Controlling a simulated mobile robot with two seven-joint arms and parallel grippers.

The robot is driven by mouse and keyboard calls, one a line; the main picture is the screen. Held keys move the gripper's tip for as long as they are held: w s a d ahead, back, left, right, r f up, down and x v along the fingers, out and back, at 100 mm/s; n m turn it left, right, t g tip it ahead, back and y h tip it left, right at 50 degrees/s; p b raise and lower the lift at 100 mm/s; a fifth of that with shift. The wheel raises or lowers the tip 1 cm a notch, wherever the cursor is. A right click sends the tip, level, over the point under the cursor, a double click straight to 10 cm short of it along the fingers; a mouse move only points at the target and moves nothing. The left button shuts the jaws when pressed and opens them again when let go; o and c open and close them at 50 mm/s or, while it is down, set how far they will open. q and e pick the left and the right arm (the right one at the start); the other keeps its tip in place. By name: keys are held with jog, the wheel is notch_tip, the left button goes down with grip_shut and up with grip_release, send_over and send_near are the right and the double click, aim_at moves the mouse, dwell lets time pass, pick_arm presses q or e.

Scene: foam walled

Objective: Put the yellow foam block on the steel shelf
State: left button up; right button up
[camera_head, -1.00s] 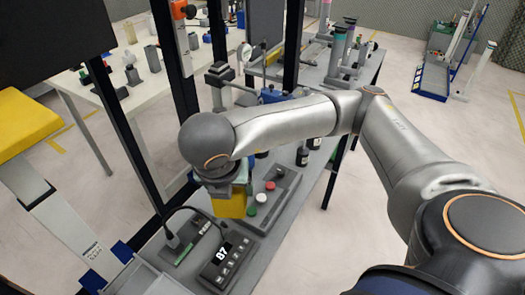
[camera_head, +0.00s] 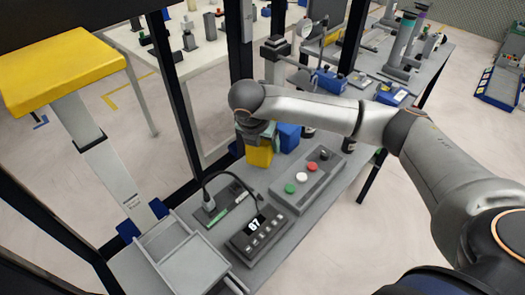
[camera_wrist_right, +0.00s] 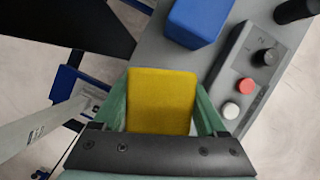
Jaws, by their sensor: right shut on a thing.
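The yellow foam block (camera_head: 260,153) is in my right gripper (camera_head: 258,141), over the grey bench just left of the button box. In the right wrist view, the green fingers of my right gripper (camera_wrist_right: 162,108) are shut on the yellow foam block (camera_wrist_right: 162,95), one on each side. I cannot tell from these views whether the block touches the bench. No clear steel shelf shows. A grey frame with flat panels (camera_head: 185,262) is at the lower left, and I cannot tell if it is the shelf. My left gripper is not in view.
A blue block (camera_head: 288,138) stands close behind the held block. The button box (camera_head: 308,178) and a keypad (camera_head: 258,236) are on the bench (camera_head: 285,225). Dark posts (camera_head: 176,100) rise along its left side. A yellow-topped stand (camera_head: 62,70) is at the left.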

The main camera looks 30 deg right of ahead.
aim_at(262, 152)
jog(key=shift+w+f, duration=0.15)
jog(key=shift+f, duration=1.6)
jog(key=shift+f, duration=0.1)
jog(key=o, duration=1.3)
jog(key=shift+r+p, duration=0.25)
jog(key=shift+p, duration=0.1)
jog(key=v, duration=1.1)
jog(key=shift+r+b, duration=0.3)
jog(key=shift+r, duration=0.05)
jog(key=shift+a, duration=0.1)
